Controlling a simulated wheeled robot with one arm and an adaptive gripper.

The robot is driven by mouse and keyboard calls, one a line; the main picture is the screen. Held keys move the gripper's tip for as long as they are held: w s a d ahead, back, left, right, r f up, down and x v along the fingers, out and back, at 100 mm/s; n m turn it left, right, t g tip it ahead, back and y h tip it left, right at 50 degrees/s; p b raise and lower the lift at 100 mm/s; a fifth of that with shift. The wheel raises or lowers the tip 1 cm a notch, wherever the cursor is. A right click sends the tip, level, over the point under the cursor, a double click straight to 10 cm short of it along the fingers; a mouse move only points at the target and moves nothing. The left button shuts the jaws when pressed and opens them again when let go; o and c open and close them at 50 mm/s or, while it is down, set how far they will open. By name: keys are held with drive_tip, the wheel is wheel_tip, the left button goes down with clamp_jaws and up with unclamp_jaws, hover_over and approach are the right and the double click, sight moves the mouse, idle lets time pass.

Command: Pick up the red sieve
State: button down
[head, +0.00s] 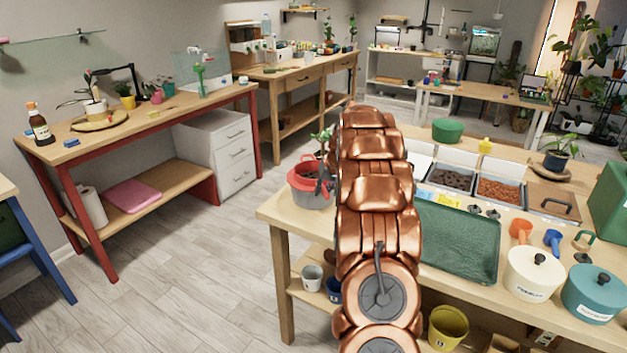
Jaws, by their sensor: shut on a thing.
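The red sieve (299,181) shows as a red rim at the left end of the near workbench, left of my copper arm. It sits at the top of a grey, pot-like body, and I cannot tell whether that is part of it or a separate pot. My gripper (323,183) is at the right side of the red rim, its dark fingers shut on it. My arm hides the sieve's right side and most of the gripper. A green plant (322,139) shows just behind it.
Right of my arm are a green tray (458,240), bins of brown and orange granules (499,190), a cream lidded pot (533,275) and a teal lidded pot (594,295). A grey pot (312,277) stands on the shelf below. The floor to the left is clear.

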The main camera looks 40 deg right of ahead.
drive_tip(key=shift+r, duration=0.1)
idle(0.3)
drive_tip(key=shift+r+b, duration=0.55)
drive_tip(key=shift+r, duration=1)
drive_tip(key=shift+s+r, duration=0.15)
drive_tip(key=s+a+r+b, duration=0.1)
drive_tip(key=s+a+b, duration=0.1)
drive_tip(key=s, duration=1.3)
drive_tip(key=shift+s+r+b, duration=0.2)
drive_tip(key=shift+s+b, duration=0.15)
drive_tip(key=shift+b, duration=0.35)
drive_tip(key=shift+d, duration=0.1)
drive_tip(key=c, duration=1.6)
unclamp_jaws()
clamp_jaws()
